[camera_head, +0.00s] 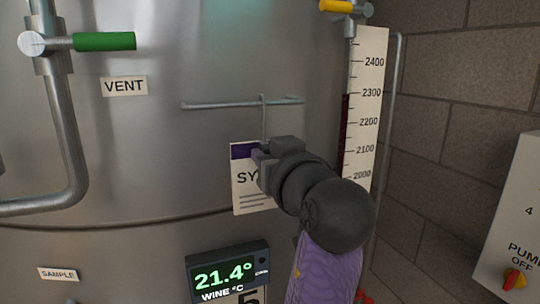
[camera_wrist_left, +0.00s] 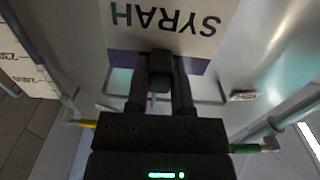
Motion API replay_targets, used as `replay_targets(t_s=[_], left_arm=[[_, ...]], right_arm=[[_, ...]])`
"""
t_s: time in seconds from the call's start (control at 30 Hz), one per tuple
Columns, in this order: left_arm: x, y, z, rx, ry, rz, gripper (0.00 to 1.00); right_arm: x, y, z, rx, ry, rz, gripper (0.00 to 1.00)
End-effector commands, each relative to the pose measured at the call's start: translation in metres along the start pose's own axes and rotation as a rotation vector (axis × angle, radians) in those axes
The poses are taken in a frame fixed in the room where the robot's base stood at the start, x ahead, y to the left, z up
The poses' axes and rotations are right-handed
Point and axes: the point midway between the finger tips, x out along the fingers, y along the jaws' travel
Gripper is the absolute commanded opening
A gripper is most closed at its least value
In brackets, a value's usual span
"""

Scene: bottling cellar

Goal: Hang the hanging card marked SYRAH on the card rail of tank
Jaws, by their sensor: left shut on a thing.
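The SYRAH card (camera_head: 245,192) is white with a purple band at its top, and its right part is hidden behind my left gripper (camera_head: 264,158). That gripper is shut on the card near its top edge. The card hangs upright in front of the steel tank. Its wire hook (camera_head: 263,112) rises to the card rail (camera_head: 220,105), with its bent top at the rail's height; I cannot tell whether it rests on the rail. In the left wrist view the card (camera_wrist_left: 175,25) appears upside down beyond the closed fingers (camera_wrist_left: 160,75). My right gripper is out of view.
The tank (camera_head: 170,150) carries a VENT label (camera_head: 124,86), a green-handled valve (camera_head: 104,41), and a display (camera_head: 229,275) reading 21.4°. A level scale (camera_head: 366,110) stands right of the rail. A brick wall (camera_head: 460,110) and a pump box (camera_head: 520,220) are at the right.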

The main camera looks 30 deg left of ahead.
Motion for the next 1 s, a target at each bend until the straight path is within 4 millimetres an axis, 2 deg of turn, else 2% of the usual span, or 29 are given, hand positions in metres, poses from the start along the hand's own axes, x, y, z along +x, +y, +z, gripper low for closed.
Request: replay_targets(t_s=[0.07, 0.1, 0.27, 0.3, 0.57, 0.67, 0.83, 1.0], left_arm=[[0.000, 0.000, 0.000, 0.000, 0.000, 0.000, 0.00], [0.000, 0.000, 0.000, 0.000, 0.000, 0.000, 0.33], [0.000, 0.000, 0.000, 0.000, 0.000, 0.000, 0.67], [0.000, 0.000, 0.000, 0.000, 0.000, 0.000, 0.70], [-0.005, 0.001, 0.001, 0.000, 0.000, 0.002, 0.70], [-0.025, 0.001, 0.004, -0.004, 0.000, 0.006, 0.70], [-0.069, 0.001, 0.003, -0.002, 0.003, 0.003, 0.70], [-0.095, 0.000, 0.001, 0.000, 0.001, 0.000, 0.70]], right_arm=[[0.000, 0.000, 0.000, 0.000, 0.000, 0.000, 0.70], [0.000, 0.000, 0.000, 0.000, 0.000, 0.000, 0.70], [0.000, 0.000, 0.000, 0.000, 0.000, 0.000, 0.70], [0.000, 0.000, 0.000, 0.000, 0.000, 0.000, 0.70], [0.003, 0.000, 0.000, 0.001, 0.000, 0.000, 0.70], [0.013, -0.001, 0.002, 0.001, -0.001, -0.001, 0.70], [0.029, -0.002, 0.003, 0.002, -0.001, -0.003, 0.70], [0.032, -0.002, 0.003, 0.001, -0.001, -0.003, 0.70]])
